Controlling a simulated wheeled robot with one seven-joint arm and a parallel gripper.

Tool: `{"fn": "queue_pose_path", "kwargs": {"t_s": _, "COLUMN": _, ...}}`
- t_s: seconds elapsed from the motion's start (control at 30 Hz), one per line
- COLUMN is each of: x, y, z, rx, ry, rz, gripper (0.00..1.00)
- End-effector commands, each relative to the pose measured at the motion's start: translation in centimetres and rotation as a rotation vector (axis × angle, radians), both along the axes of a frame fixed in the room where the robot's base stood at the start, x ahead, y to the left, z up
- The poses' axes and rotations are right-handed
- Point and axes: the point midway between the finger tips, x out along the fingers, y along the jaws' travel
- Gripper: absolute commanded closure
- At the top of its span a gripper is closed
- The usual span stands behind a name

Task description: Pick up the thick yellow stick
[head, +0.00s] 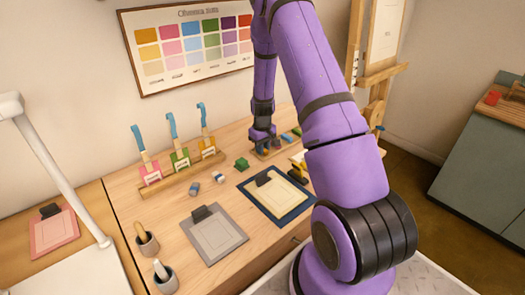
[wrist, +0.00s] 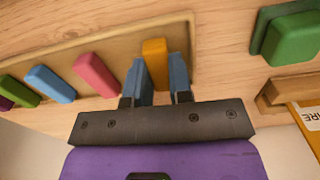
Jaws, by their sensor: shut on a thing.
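The thick yellow stick (wrist: 155,50) shows in the wrist view, at the end of a row of coloured sticks on a wooden tray (wrist: 120,38). My gripper (wrist: 158,74) has its two blue fingers on either side of the yellow stick and is shut on it. The stick is at the tray; I cannot tell whether it is lifted off it. In the head view my gripper (head: 262,142) is low over the tray at the back right of the table, and it hides the yellow stick.
Pink (wrist: 96,75), blue (wrist: 49,84) and green (wrist: 18,90) sticks lie beside it. A green block (head: 241,163) stands left of my gripper. A rack with three brushes (head: 178,174) and a blue-edged board (head: 252,190) are near.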

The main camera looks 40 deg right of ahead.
Motion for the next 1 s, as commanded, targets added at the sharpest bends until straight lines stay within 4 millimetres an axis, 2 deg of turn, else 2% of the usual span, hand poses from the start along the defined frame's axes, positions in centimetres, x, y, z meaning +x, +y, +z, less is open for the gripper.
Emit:
{"fn": "queue_pose_path", "kwargs": {"t_s": 0.27, "x": 0.0, "y": 0.0, "z": 0.7, "rx": 0.000, "ry": -0.001, "rz": 0.000, "gripper": 1.00}}
{"fn": "queue_pose_path", "kwargs": {"t_s": 0.53, "x": 0.1, "y": 0.0, "z": 3.7, "rx": -0.001, "ry": -0.003, "rz": 0.000, "gripper": 1.00}}
{"fn": "queue_pose_path", "kwargs": {"t_s": 1.0, "x": -10.3, "y": 4.2, "z": 4.6, "rx": 0.001, "ry": 0.001, "rz": -0.001, "gripper": 1.00}}
